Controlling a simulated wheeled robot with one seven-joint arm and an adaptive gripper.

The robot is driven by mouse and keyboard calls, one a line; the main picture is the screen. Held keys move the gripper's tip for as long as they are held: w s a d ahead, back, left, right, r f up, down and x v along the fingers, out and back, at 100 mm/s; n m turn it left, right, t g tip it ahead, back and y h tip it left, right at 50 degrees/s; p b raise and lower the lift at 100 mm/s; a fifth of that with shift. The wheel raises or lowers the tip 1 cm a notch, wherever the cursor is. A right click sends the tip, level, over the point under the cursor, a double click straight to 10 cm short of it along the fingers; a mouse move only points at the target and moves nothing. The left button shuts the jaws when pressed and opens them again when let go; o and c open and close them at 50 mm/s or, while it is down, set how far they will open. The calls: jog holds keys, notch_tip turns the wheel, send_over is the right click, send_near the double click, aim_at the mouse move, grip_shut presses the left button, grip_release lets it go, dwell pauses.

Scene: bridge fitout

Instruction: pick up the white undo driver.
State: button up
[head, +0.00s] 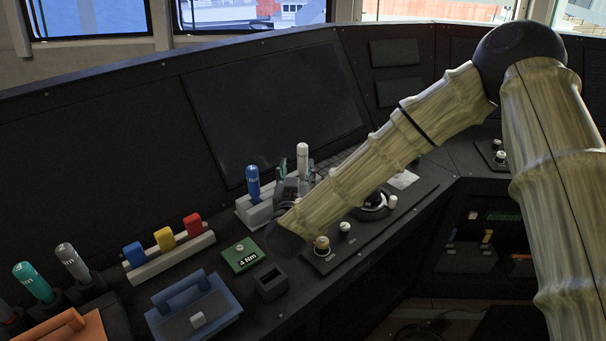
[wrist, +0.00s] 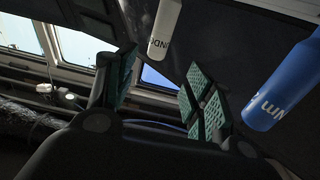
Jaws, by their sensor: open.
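The white undo driver (head: 302,158) stands upright in a light grey rack (head: 257,211) below the dark screen. In the wrist view the white driver (wrist: 164,30) shows at the top, beyond and between the two fingers, with part of its lettering visible. My gripper (head: 296,181) is at the rack, close to the white driver; its fingers partly hide the rack and the driver's lower part. In the wrist view my gripper (wrist: 160,88) is open, its green-padded fingers apart with nothing between the pads. I cannot tell the exact gap to the driver.
A blue driver (head: 253,182) stands left of the white one in the rack, and its blue handle (wrist: 285,88) is close on the right in the wrist view. A green 4 Nm block (head: 243,254) and a small dark holder (head: 270,281) are in front. The sloping screen (head: 275,95) rises behind.

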aim_at(303, 157)
jog(key=shift+w+f+b, duration=0.25)
jog(key=shift+f+b, duration=0.1)
jog(key=shift+f, duration=0.35)
jog(key=shift+w+p, duration=0.5)
jog(key=shift+w, duration=2.3)
jog(key=w, duration=0.2)
jog(key=w+p, duration=0.1)
jog(key=shift+w+d+f, duration=0.15)
jog(key=shift+w+d, duration=0.2)
jog(key=shift+w, duration=0.05)
jog(key=shift+w+a, duration=0.1)
jog(key=shift+w, duration=0.5)
grip_shut()
